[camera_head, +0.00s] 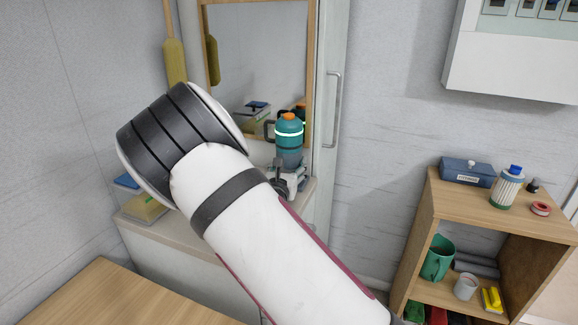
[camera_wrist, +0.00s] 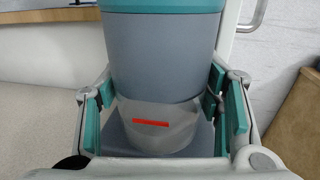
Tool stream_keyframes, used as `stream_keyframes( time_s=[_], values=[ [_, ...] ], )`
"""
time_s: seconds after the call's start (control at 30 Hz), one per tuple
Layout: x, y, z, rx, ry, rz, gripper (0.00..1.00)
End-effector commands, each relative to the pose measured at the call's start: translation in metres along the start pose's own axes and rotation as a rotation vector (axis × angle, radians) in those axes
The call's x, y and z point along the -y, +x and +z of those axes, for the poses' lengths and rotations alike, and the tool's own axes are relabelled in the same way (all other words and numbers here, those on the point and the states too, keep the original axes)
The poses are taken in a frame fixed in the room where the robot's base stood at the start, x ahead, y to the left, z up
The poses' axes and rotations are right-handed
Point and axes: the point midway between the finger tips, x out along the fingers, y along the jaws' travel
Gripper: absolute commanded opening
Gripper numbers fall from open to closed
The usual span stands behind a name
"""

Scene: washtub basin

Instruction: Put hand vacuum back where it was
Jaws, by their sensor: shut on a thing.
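The hand vacuum (camera_head: 289,130) is teal above and grey below, with a pale glowing band and an orange cap. It is upright in front of the mirror, over the right end of the basin counter (camera_head: 308,188). My gripper (camera_head: 287,180) is shut around its lower body. In the wrist view the vacuum's grey body (camera_wrist: 163,60) stands between the teal finger pads of my gripper (camera_wrist: 164,112), with a translucent lower part and a red mark. I cannot tell whether its base touches the counter.
The mirror (camera_head: 255,60) stands behind, and a tall cabinet with a handle (camera_head: 335,105) is just to the right. Sponge-like blocks (camera_head: 143,208) lie at the counter's left. A wooden shelf (camera_head: 500,210) with several items stands right. A wooden top (camera_head: 105,295) is at front left.

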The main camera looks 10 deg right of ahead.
Motion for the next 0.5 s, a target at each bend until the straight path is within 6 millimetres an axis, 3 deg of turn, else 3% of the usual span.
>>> stream_keyframes(
  time_s=[0.03,0.07,0.13,0.5],
  values=[
    [0.0003,0.0006,-0.0006,0.003,0.001,-0.001,0.26],
    [0.0002,0.0001,-0.0014,0.000,0.000,0.000,0.66],
    [0.0002,0.0001,-0.0013,0.000,0.000,0.000,0.80],
    [-0.0001,-0.0001,0.0018,0.000,0.000,0.000,0.80]
  ],
)
